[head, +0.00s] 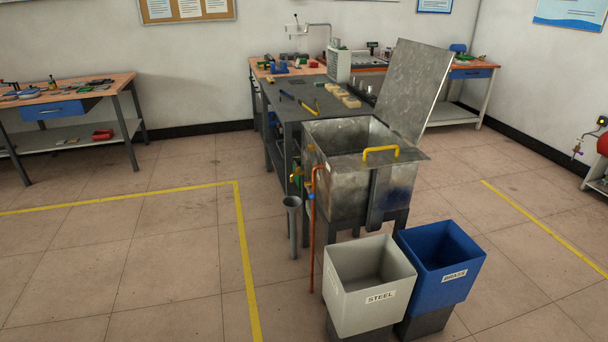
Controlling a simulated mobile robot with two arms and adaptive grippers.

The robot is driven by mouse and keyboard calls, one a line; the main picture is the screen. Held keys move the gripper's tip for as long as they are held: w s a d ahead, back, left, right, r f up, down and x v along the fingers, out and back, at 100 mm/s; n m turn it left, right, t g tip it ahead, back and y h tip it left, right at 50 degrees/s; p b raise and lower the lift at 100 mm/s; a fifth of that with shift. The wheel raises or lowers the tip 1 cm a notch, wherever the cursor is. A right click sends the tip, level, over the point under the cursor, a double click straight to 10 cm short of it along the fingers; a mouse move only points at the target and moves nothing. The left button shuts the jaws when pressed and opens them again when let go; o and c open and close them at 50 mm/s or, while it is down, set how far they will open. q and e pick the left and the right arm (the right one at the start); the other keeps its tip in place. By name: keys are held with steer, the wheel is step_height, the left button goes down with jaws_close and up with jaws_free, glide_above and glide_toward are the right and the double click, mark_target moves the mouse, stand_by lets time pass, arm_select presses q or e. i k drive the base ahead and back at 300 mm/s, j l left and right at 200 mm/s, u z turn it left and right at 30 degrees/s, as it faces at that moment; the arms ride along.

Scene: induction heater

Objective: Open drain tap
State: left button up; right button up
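A grey metal tank (345,196) stands on legs at the near end of the workbench, with its hinged lid (412,88) raised. An orange-brown pipe (312,245) runs upright beside the tank's left front and hooks over at the top. A small yellow-green fitting (296,176) shows at the tank's left side, above a grey funnel-topped drain pipe (292,225). This fitting may be the drain tap; it is too small to tell, and its handle position is unclear. Neither of my grippers is in view.
A grey STEEL bin (370,300) and a blue BRASS bin (442,262) stand before the tank. The workbench (290,107) carries tools and blocks behind it. The floor left of the tank is clear, marked by a yellow line (244,255).

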mark_target(294, 160)
steer(key=i+j, duration=0.1)
steer(key=i, duration=0.25)
steer(key=i+j+u, duration=0.1)
steer(key=i, duration=0.3)
steer(key=i+j, duration=0.25)
steer(key=i, duration=0.15)
steer(key=i+j+u, duration=0.15)
steer(key=i+j, duration=0.15)
steer(key=i, duration=0.15)
steer(key=i+j, duration=0.25)
steer(key=i, duration=0.2)
steer(key=i+j+u, duration=0.15)
steer(key=i, duration=0.25)
steer(key=i+j, duration=0.25)
steer(key=i, duration=0.2)
